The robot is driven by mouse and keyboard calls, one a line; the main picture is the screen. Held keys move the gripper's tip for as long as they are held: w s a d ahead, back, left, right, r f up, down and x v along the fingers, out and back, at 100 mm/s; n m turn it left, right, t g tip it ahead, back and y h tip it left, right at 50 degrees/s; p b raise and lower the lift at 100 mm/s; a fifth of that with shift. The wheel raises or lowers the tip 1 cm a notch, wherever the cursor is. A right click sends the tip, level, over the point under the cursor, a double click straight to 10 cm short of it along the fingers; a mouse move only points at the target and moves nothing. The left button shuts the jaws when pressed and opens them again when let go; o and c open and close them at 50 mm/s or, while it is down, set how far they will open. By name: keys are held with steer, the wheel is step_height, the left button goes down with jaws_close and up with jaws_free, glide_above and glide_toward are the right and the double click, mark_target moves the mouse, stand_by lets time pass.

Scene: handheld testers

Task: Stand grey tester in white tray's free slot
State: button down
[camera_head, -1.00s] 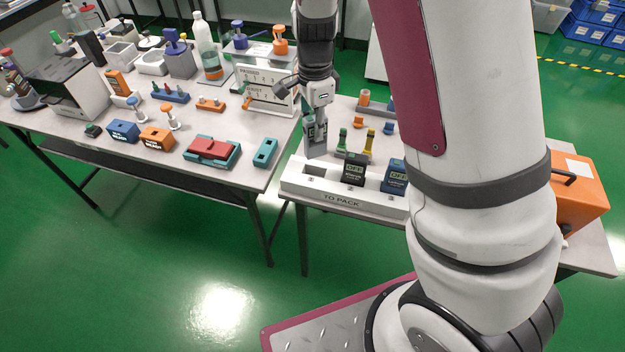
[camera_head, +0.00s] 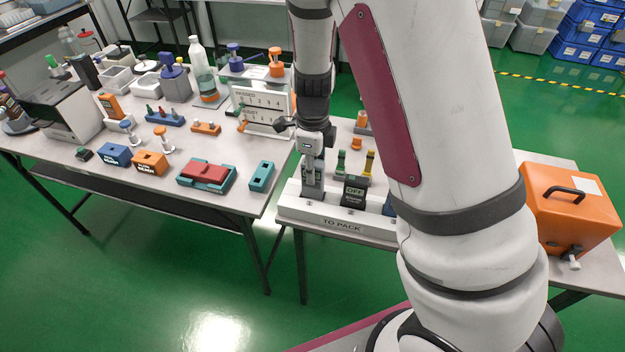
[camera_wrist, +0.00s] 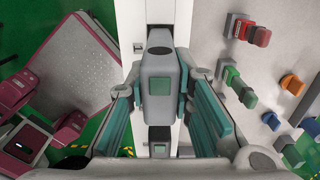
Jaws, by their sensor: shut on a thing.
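My gripper (camera_head: 312,158) is shut on the grey tester (camera_head: 312,182), which it holds upright. In the wrist view the grey tester (camera_wrist: 160,72) sits between the teal finger pads. The white tray (camera_head: 290,209), marked TO PACK, stands at the table's front edge. The tester's lower end is at the tray's leftmost slot; I cannot tell how deep it reaches. A black tester (camera_head: 355,191) stands in the slot to its right. A blue tester (camera_head: 388,206) stands further right, partly hidden by my arm.
Green (camera_head: 341,161) and yellow (camera_head: 369,162) small items stand close behind the tray. A white sign panel (camera_head: 265,108) is behind and left of my gripper. An orange case (camera_head: 565,215) stands at the right. A teal block (camera_head: 262,176) lies on the left table.

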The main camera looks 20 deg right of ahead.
steer(key=shift+f, duration=1.65)
steer(key=shift+f, duration=0.1)
steer(key=c, duration=1.4)
jaws_free()
